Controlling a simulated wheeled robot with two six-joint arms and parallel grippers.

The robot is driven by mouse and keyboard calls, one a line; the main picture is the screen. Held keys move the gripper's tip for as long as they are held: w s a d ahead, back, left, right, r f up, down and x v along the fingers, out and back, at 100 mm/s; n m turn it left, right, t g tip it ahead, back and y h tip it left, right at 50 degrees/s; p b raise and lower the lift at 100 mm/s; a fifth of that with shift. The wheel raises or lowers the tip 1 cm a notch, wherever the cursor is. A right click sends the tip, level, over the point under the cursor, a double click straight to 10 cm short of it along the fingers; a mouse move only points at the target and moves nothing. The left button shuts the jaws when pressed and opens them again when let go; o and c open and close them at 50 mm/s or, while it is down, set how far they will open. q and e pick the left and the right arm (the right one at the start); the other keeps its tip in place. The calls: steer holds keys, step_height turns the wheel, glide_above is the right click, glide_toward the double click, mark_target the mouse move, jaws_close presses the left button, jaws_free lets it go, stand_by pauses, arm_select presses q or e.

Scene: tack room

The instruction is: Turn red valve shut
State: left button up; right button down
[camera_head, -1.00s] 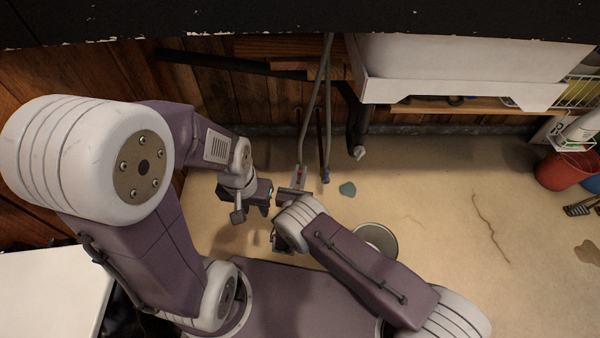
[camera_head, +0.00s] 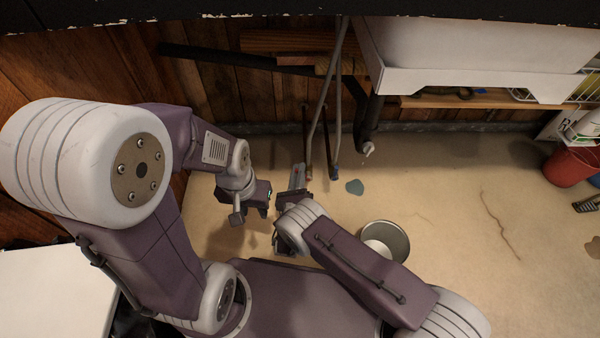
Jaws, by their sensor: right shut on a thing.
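The red valve (camera_head: 308,172) shows as a small red patch at the foot of the left grey hose, close to the floor by the wall. My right gripper (camera_head: 295,191) is at it from the front and is shut on it; the gripper's dark body hides most of the hold. The handle's exact angle is too small to tell. My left gripper (camera_head: 267,198) hangs to the left of the right one, apart from the valve. Its fingers are too small and dark to show whether they are open.
A small blue fitting (camera_head: 336,173) is just right of the valve. A dark drainpipe (camera_head: 368,135) drops under the white sink (camera_head: 470,65). A metal bucket (camera_head: 398,236) stands on the floor, right of my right forearm. A teal puddle (camera_head: 355,187) lies nearby. A red bucket (camera_head: 570,168) is far right.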

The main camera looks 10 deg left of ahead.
steer(key=shift+s+a+f+n+t+y+b, duration=0.1)
steer(key=shift+a+f+n+y+b, duration=0.5)
steer(key=shift+n, duration=1.35)
steer(key=shift+s+a+f+n+t+y+b, duration=0.1)
steer(key=shift+a+f+n+y+b, duration=0.25)
steer(key=shift+f+n+b, duration=1.1)
steer(key=shift+s+a+f+n+t+y+b, duration=0.1)
steer(key=shift+a+n+y+b, duration=0.35)
steer(key=shift+n, duration=1.95)
steer(key=shift+d, duration=0.15)
steer(key=c, duration=1.5)
jaws_free()
steer(key=shift+f, duration=0.1)
steer(key=shift+o, duration=0.2)
